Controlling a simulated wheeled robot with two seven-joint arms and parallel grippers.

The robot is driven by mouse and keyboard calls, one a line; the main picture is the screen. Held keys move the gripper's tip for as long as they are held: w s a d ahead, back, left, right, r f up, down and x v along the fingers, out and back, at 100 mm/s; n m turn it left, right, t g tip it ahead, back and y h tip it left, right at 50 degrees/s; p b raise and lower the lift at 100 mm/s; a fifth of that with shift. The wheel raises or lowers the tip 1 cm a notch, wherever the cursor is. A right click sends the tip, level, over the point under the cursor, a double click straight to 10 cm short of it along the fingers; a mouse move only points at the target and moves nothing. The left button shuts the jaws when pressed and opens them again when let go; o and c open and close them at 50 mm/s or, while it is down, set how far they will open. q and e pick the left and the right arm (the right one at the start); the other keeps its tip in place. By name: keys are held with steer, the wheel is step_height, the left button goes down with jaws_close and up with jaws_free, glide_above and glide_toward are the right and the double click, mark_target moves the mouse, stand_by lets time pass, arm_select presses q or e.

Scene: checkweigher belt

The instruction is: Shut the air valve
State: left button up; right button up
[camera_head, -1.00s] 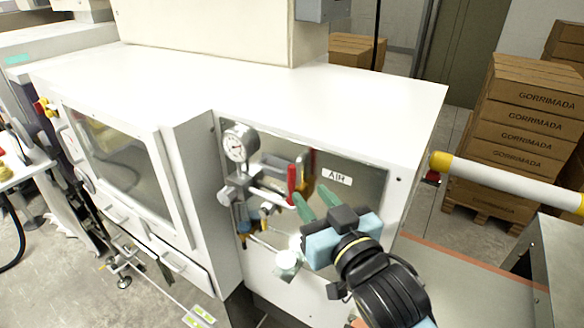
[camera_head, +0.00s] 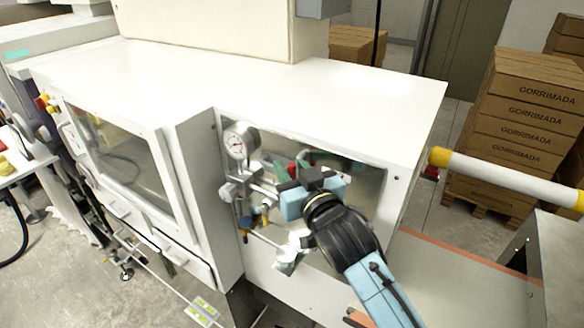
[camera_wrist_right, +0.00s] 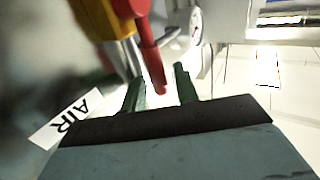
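The air valve's red lever (camera_wrist_right: 148,55) shows in the right wrist view, with its lower end between the green fingers of my right gripper (camera_wrist_right: 160,88). The fingers are apart, with gaps beside the lever; I cannot tell whether either touches it. A yellow part (camera_wrist_right: 95,18) is beside the lever. In the head view my right gripper (camera_head: 290,169) is in front of the valve panel and hides most of the valve; only a bit of red lever (camera_head: 303,155) shows. The AIR label (camera_wrist_right: 70,120) is at the lower left of the wrist view. My left gripper is not in view.
A round pressure gauge (camera_head: 240,141) and pipe fittings (camera_head: 240,190) are on the recessed panel, left of the gripper. The white machine housing (camera_head: 300,95) surrounds the panel. A white rail with yellow ends (camera_head: 505,177) and stacked cartons (camera_head: 525,110) are at the right.

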jaws_close()
steer(key=shift+w+a+r+n+g+h, duration=0.1)
steer(key=shift+w+a+n+g+h, duration=0.25)
steer(key=shift+a+n+g, duration=0.25)
steer(key=shift+w+a+f+n+g+h, duration=0.35)
steer(key=shift+w+a+n+g+h, duration=0.15)
steer(key=shift+g, duration=0.6)
steer(key=shift+o, duration=0.6)
jaws_free()
steer(key=shift+s, duration=0.15)
steer(key=b+v, duration=0.1)
steer(key=v, duration=1.2)
steer(key=shift+b, duration=0.3)
steer(key=shift+s, duration=0.1)
